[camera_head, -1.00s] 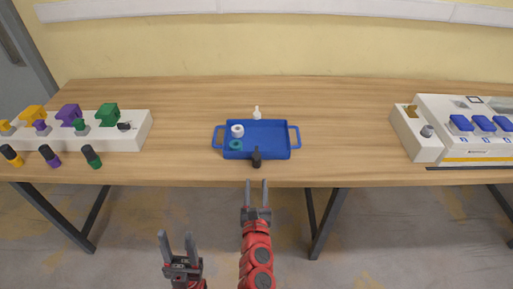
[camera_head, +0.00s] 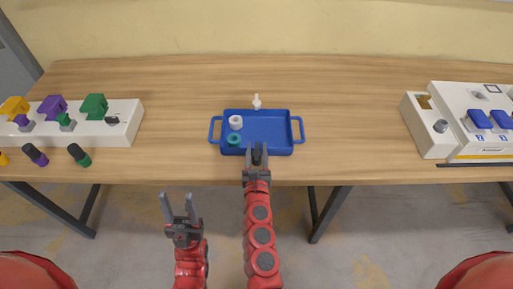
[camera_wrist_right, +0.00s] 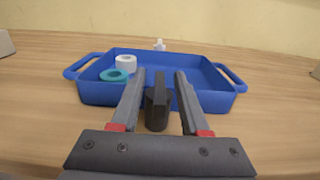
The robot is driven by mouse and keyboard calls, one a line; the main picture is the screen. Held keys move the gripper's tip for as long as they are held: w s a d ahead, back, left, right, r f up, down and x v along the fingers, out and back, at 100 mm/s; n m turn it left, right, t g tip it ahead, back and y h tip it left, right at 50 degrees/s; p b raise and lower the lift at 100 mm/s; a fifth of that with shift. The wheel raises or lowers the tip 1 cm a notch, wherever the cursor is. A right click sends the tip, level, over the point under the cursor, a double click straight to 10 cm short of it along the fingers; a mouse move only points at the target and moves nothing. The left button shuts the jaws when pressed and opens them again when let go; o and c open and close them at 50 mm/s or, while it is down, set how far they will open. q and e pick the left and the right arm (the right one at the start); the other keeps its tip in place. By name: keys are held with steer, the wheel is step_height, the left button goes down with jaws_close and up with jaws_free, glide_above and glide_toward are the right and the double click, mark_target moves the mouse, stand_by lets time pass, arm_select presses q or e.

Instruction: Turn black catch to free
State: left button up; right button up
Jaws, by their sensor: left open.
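A black upright piece (camera_wrist_right: 157,108), which looks like the black catch, stands at the middle of the near wall of the blue tray (camera_wrist_right: 96,92). My right gripper (camera_head: 257,151) is at the tray's near edge. In the right wrist view its fingers (camera_wrist_right: 158,100) stand on either side of the black piece, with a gap on each side, so it is open. In the head view my right gripper mostly hides the black piece. My left gripper (camera_head: 180,209) is open and empty, short of the table's front edge.
A white roll (camera_head: 235,122) and a teal ring (camera_head: 234,139) lie in the tray. A small white piece (camera_head: 257,102) stands at its far edge. White socket boxes stand left (camera_head: 125,130) and right (camera_head: 430,145). Table beside the tray is clear.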

jaws_close()
